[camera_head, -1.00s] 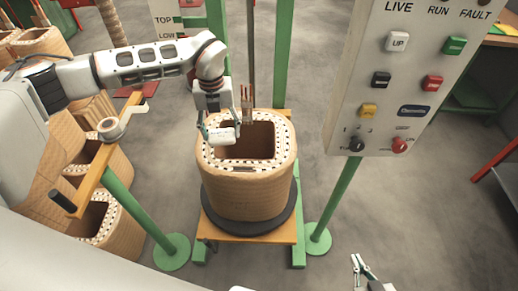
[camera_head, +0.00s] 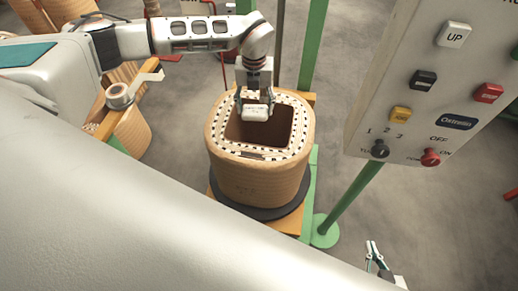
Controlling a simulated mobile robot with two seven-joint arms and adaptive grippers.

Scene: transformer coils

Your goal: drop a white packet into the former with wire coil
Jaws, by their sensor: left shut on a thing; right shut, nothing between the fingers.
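The former with wire coil (camera_head: 258,182) is a tan rounded-square block with a dotted white top rim and a dark square opening. It stands upright in the middle of the view. My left gripper (camera_head: 255,106) points down and is shut on a white packet (camera_head: 256,113). The packet appears over the back part of the opening; its exact height above the rim is hard to tell. My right gripper (camera_head: 374,254) is shut and empty at the lower right, well away from the former.
The former stands on a dark round turntable (camera_head: 262,212) on an orange and green stand. A grey control panel (camera_head: 440,85) with buttons is at the right on a green post (camera_head: 345,205). Other coils (camera_head: 128,132) stand at the left, behind an orange crank arm.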

